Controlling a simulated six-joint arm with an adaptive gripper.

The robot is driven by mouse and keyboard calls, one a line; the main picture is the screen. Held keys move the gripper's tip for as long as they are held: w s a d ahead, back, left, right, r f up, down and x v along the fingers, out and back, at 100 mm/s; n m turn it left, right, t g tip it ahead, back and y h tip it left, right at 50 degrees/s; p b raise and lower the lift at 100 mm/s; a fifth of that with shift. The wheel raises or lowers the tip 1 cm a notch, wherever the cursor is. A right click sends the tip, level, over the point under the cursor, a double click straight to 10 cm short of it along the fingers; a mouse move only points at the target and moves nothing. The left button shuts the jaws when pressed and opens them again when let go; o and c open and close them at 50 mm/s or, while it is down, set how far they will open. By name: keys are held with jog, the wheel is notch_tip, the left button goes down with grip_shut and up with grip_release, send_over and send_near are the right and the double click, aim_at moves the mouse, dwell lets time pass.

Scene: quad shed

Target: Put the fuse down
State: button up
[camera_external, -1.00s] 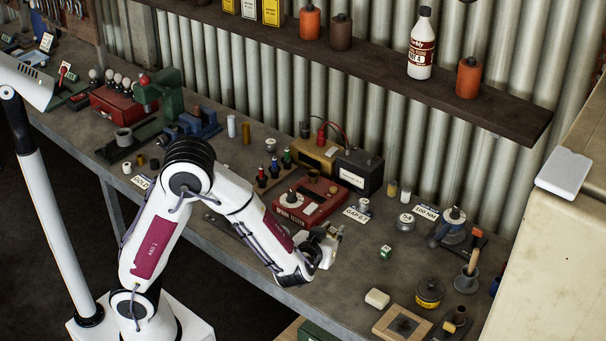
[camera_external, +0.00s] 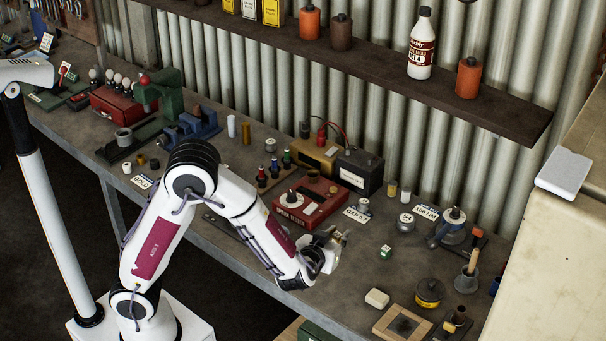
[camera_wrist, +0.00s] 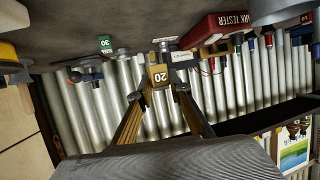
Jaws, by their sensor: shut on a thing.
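A yellow fuse marked 20 (camera_wrist: 159,76) sits between the fingertips of my gripper (camera_wrist: 158,84) in the wrist view. My gripper is shut on it. In the external view my gripper (camera_external: 331,240) is above the bench (camera_external: 345,290), near its front edge and in front of the red spark tester (camera_external: 310,202). The fuse is too small to make out clearly there. A green block marked 30 (camera_wrist: 105,43) shows left of the fuse in the wrist view; a small green and white block (camera_external: 386,252) stands right of my gripper in the external view.
A pale block (camera_external: 377,298), a wooden frame (camera_external: 384,327) and a yellow-black tin (camera_external: 429,292) stand to the right. A black box (camera_external: 359,172) is behind. A shelf (camera_external: 440,85) overhangs the back. Bare bench lies between my gripper and the pale block.

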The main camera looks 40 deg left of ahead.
jog(key=d+m+h, duration=0.3)
jog(key=d+h, duration=0.1)
jog(key=d, duration=0.2)
jog(key=s+d+r+m+g+h, duration=0.1)
jog(key=s+d+r+m+h, duration=0.4)
jog(key=s, duration=0.4)
jog(key=shift+s+d+r+m+g+h, duration=0.2)
jog(key=shift+d+r+m+g+h, duration=0.25)
jog(key=shift+m+h, duration=0.5)
jog(key=shift+m+g+h, duration=0.45)
jog(key=shift+m+h, duration=0.1)
jog(key=shift+h, duration=0.1)
jog(key=r, duration=0.1)
jog(key=s+a+r, duration=0.1)
jog(key=r, duration=0.1)
jog(key=s+r, duration=0.1)
jog(key=r, duration=0.1)
jog(key=shift+s+a, duration=0.1)
jog(key=shift+a, duration=0.2)
jog(key=shift+c, duration=0.2)
jog(key=shift+a+r, duration=0.4)
jog(key=shift+r, duration=0.4)
jog(key=shift+a, duration=0.1)
